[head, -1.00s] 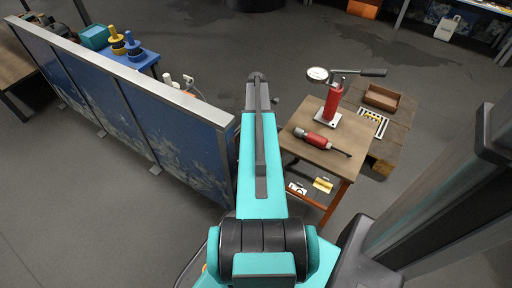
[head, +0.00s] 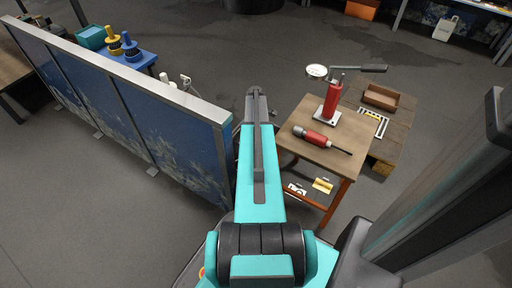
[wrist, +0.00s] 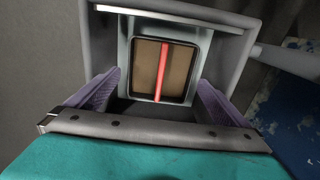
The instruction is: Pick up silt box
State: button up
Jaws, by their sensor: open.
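In the wrist view, what looks like the silt box (wrist: 146,68) is a small squarish box with a dark rounded rim and a brown inside. A red bar runs lengthwise across its middle. It sits within a larger grey frame or housing (wrist: 118,12). My gripper (wrist: 160,79) is open, with purple fingers to the left and right of the box's near part. Nothing is between the fingers that they touch, as far as I can tell. In the head view my arm hides the box and the gripper.
A blue partition (head: 130,95) stands left of my arm. On the right are a wooden table (head: 302,148) with a red tool (head: 316,136) and a red hand pump (head: 331,98), and a pallet (head: 400,115) with a brown tray (head: 381,97). Grey floor is open beyond.

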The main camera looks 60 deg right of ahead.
jog(key=shift+f, duration=0.35)
jog(key=shift+f+b, duration=1.65)
jog(key=shift+f, duration=0.95)
jog(key=c, duration=0.8)
jog(key=shift+c, duration=0.2)
jog(key=shift+r, duration=0.15)
notch_tip(320, 180, up, 10)
jog(key=p, duration=0.4)
